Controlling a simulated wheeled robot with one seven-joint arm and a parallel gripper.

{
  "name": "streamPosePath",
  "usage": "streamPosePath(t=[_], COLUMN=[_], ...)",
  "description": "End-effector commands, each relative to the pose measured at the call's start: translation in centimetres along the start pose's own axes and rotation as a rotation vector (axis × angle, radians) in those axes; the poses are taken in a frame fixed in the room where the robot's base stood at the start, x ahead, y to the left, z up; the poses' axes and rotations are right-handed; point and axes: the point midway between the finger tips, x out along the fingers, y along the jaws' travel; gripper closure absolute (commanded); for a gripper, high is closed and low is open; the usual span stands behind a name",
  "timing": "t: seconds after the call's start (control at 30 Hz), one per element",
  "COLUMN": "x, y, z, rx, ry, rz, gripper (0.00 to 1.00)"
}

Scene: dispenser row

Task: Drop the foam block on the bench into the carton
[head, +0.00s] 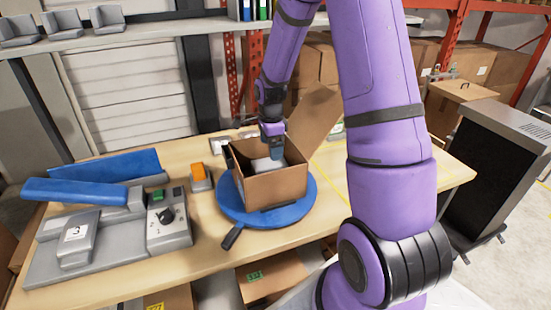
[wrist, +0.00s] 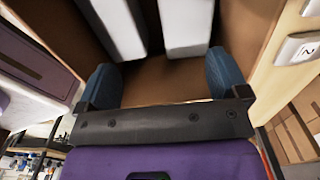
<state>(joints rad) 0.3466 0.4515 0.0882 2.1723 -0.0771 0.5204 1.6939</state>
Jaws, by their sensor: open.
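The open cardboard carton (head: 270,190) stands on a round blue turntable (head: 225,205) on the bench. One tall flap is raised at its right. My gripper (head: 276,152) points down into the carton's opening. In the wrist view my gripper (wrist: 163,82) has its two blue fingertips wide apart, with nothing between them. Two pale blocks, which look like foam, lie side by side in the carton: a left block (wrist: 118,25) and a right block (wrist: 186,25). They are beyond the fingertips. In the head view only a pale grey patch (head: 262,165) shows inside the carton. I see no foam block on the bare bench.
A grey sealer-like machine (head: 110,230) with a raised blue arm fills the bench's left. An orange-topped item (head: 198,175) stands left of the turntable, whose black handle (head: 232,237) points forward. The bench top (head: 440,172) is clear at right; a dark cabinet (head: 490,165) stands beyond.

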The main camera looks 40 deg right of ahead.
Motion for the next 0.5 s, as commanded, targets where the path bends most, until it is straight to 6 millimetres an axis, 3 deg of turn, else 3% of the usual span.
streamPosePath(t=[0.17,0.5], x=[-0.8,-6.7], y=[-0.1,-0.1], z=[0.0,0.0], rx=[-0.001,0.0], ry=[0.001,0.001], rz=[-0.002,-0.005], gripper=[0.07,0.07])
